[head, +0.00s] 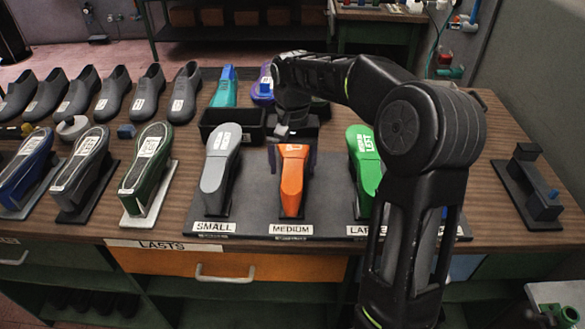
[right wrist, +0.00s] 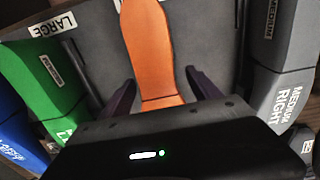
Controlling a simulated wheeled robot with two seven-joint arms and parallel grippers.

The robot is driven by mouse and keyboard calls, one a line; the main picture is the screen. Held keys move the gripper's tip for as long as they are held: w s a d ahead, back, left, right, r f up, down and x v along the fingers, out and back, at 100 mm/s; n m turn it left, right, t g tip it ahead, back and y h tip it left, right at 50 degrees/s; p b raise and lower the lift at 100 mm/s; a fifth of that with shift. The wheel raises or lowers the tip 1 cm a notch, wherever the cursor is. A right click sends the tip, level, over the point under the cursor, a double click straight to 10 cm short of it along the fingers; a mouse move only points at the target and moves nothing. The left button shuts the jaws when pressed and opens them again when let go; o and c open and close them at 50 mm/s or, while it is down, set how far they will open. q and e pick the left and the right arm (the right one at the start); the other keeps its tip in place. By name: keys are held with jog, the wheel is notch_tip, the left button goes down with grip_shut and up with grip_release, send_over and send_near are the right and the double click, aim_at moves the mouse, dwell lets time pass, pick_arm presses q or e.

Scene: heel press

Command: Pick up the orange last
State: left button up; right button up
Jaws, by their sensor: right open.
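The orange last (head: 292,182) stands on the dark mat above the MEDIUM label, between a grey last (head: 217,168) and a green last (head: 364,165). My right gripper (head: 296,156) is over its far end, with the arm reaching in from the right. In the right wrist view the orange last (right wrist: 149,50) lies between the two dark fingers of the gripper (right wrist: 163,92), with a visible gap on each side. The jaws are open. The gripper body hides the last's near end in that view. My left gripper is not in view.
The dark mat (head: 255,205) also carries SMALL and LARGE labels. A black bin (head: 232,126) stands behind the grey last. Clamped shoes (head: 147,158) and a row of dark shoes (head: 112,93) fill the left. A black fixture (head: 530,190) stands at the right, with bare table beside it.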

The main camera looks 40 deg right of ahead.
jog(key=shift+f+p, duration=0.35)
jog(key=shift+f, duration=1.55)
jog(key=shift+c, duration=0.2)
jog(key=shift+w, duration=0.1)
grip_shut()
